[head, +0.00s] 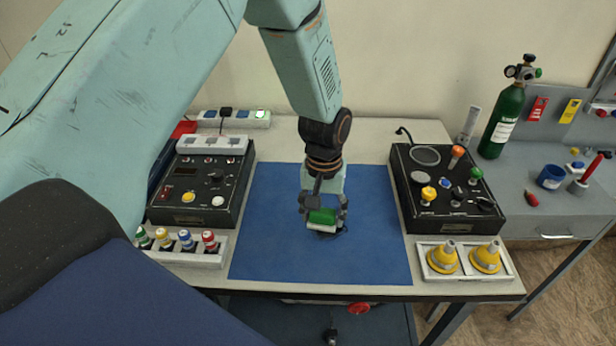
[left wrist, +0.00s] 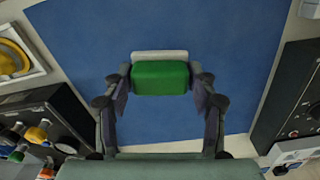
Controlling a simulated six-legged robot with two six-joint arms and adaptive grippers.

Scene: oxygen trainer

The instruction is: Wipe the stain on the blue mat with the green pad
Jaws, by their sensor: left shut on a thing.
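The blue mat (head: 270,230) lies flat in the middle of the white table and fills much of the left wrist view (left wrist: 70,50). My left gripper (head: 323,212) points down over the middle of the mat. It is shut on the green pad (head: 322,216), which has a pale underside. The pad sits between the two fingers in the left wrist view (left wrist: 160,77). A small dark patch shows on the mat just below the pad in the head view; I cannot tell stain from shadow. Whether the pad touches the mat is unclear. My right gripper is not in view.
A black control box (head: 202,187) stands left of the mat and another (head: 446,190) stands right. A rack of colored connectors (head: 180,246) is at the front left. A tray with yellow cones (head: 464,260) is at the front right. The mat around the gripper is clear.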

